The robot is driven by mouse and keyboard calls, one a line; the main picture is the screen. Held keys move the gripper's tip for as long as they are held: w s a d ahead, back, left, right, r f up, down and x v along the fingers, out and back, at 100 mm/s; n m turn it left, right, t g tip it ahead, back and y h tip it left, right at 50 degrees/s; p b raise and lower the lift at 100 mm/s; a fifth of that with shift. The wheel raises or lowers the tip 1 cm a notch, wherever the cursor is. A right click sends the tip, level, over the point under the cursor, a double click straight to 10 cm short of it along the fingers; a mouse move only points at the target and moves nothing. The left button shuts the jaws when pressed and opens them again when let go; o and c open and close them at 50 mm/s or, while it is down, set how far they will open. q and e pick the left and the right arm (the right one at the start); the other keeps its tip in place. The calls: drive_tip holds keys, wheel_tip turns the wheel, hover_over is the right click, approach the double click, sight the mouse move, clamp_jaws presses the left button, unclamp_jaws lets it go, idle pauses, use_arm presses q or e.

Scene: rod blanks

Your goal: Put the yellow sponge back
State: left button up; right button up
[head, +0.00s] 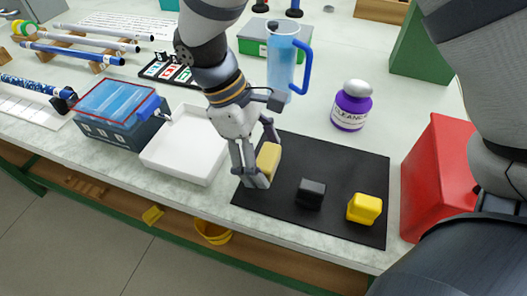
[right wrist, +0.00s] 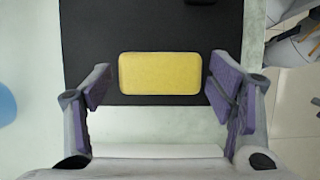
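A pale yellow sponge (head: 269,161) lies on the black mat (head: 285,214), near its left edge. In the right wrist view the sponge (right wrist: 160,74) is a flat rounded rectangle, fully visible. My right gripper (head: 262,156) is open, with one finger on each side of the sponge. In the right wrist view a narrow gap shows between the sponge and each purple pad of the gripper (right wrist: 158,82). In the head view a finger hides part of the sponge. My left gripper is in neither view.
A black block (head: 311,193) and a bright yellow block (head: 364,208) sit on the mat. An empty white tray (head: 184,150) stands to its left. A blue pitcher (head: 281,62), a purple cleaner bottle (head: 352,105) and a red box (head: 437,170) stand around it.

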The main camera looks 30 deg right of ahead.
drive_tip(key=shift+r, duration=0.1)
drive_tip(key=v, duration=1.2)
drive_tip(key=shift+r, duration=0.15)
